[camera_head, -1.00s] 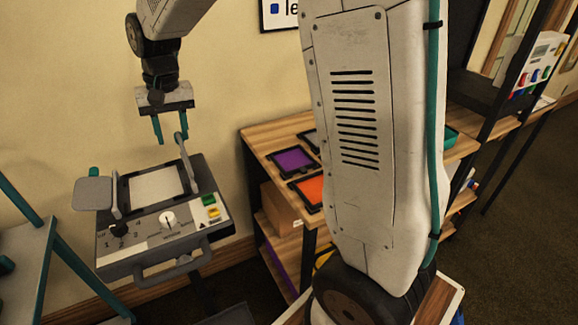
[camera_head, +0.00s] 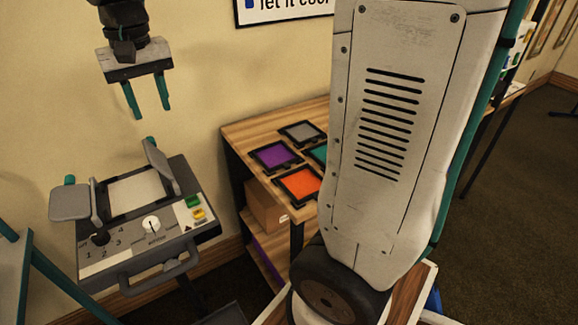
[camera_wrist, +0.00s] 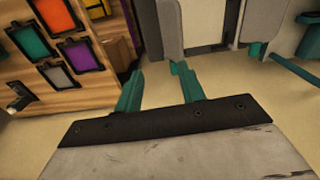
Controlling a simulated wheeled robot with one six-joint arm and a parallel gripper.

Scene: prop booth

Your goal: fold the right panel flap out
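The panel box (camera_head: 120,245) stands at the left, with a white screen (camera_head: 140,192) on its sloped top. The right panel flap (camera_head: 160,163) stands raised at the screen's right edge, its top leaning left, with a small teal tab at the top. In the wrist view, a grey flap-like panel (camera_wrist: 168,28) shows beside a white surface. A grey left flap (camera_head: 70,203) is at the box's left side. My gripper (camera_head: 149,112) is open and empty above the right flap, fingers pointing down. Its open fingers also show in the wrist view (camera_wrist: 160,70).
A wooden shelf (camera_head: 250,130) to the right bears purple (camera_head: 276,156), orange (camera_head: 299,185) and grey (camera_head: 303,132) framed panels. A cardboard box (camera_head: 265,205) sits on its lower level. The wall is close behind the panel box. The box's front has knobs, buttons and a handle (camera_head: 160,274).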

